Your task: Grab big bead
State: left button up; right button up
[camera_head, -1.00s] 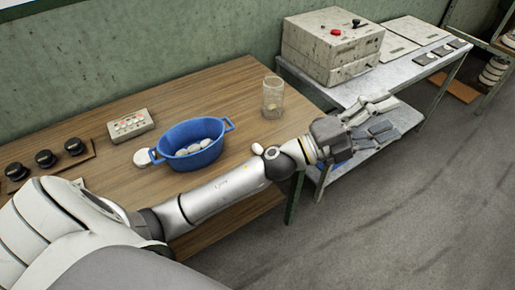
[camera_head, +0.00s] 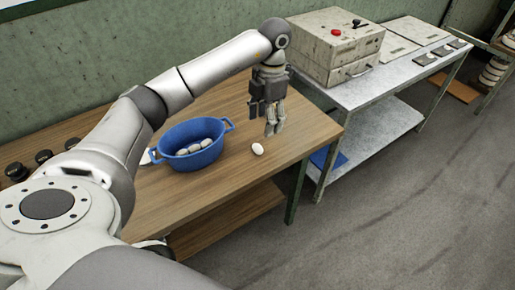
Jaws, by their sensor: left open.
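A small white rounded object (camera_head: 257,149), which looks like the big bead, lies on the wooden table (camera_head: 230,195) near its front right edge. My left gripper (camera_head: 271,133) hangs above the table, fingers pointing down, just behind and to the right of the white object. It is open, with nothing seen between its fingers, and looks apart from the object. My right gripper is not in view.
A blue two-handled basin (camera_head: 176,137) holding several whitish oval pieces stands left of the white object. Black knobs (camera_head: 43,156) are at the table's left. A metal side table (camera_head: 375,78) carries a grey box (camera_head: 325,47).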

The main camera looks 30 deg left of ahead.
aim_at(258, 146)
pick_arm(q)
jog(key=f, duration=0.2)
jog(key=a+f+p, duration=0.1)
jog(key=f, duration=0.1)
jog(key=shift+s+a, duration=0.1)
jog(key=shift+s, duration=0.25)
jog(key=shift+s+f, duration=0.1)
jog(key=shift+f, duration=0.5)
jog(key=f+p, duration=0.1)
jog(key=f, duration=0.3)
jog(key=shift+s+f+p, duration=0.1)
jog(key=shift+s+p, duration=0.1)
jog(key=shift+p, duration=0.15)
jog(key=shift+a+f, duration=0.1)
jog(key=shift+f, duration=0.35)
jog(key=c, duration=0.7)
